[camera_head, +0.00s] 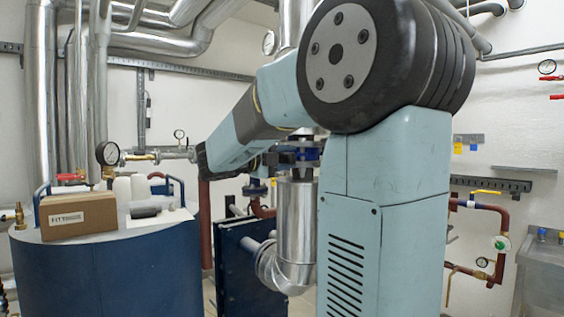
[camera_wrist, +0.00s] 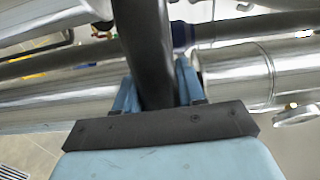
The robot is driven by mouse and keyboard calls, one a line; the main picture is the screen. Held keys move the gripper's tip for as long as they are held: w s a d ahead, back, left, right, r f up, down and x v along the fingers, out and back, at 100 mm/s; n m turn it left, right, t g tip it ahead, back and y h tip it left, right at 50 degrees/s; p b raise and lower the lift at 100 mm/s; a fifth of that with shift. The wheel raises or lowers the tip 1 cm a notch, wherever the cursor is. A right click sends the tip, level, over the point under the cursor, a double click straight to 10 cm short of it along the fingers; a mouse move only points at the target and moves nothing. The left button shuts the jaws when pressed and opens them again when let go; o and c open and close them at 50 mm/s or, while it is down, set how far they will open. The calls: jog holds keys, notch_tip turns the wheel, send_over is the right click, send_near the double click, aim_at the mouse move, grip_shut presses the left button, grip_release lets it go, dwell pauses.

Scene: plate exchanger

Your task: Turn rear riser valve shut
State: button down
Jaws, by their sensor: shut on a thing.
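In the wrist view a thick dark lever handle (camera_wrist: 146,40) runs from the top edge down between the two light-blue fingers of my gripper (camera_wrist: 156,88). The fingers are shut on it, one on each side. A dark blue part (camera_wrist: 183,35), apparently the valve body, sits on the pipe beside the handle. In the head view a blue valve body (camera_head: 308,153) is on the vertical silver riser, just beyond my arm. My gripper is mostly hidden there by my arm, and the handle is not clear.
Silver-clad pipes (camera_wrist: 240,75) run close on both sides of the grip. At left, a blue tank (camera_head: 105,265) carries a cardboard box (camera_head: 78,215) and white bottles. Dark blue exchanger plates (camera_head: 245,265) stand below the valve. Red pipework (camera_head: 495,225) and a sink are at right.

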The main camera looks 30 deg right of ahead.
jog(key=shift+w+r, duration=0.2)
jog(key=shift+r, duration=0.05)
jog(key=c, duration=0.9)
grip_release()
jog(key=shift+w+a+f, duration=0.1)
jog(key=shift+w, duration=0.05)
jog(key=shift+o, duration=0.7)
jog(key=s+a, duration=0.1)
jog(key=a, duration=1.2)
jog(key=shift+s+a, duration=0.15)
jog(key=shift+a, duration=0.2)
jog(key=shift+f, duration=0.15)
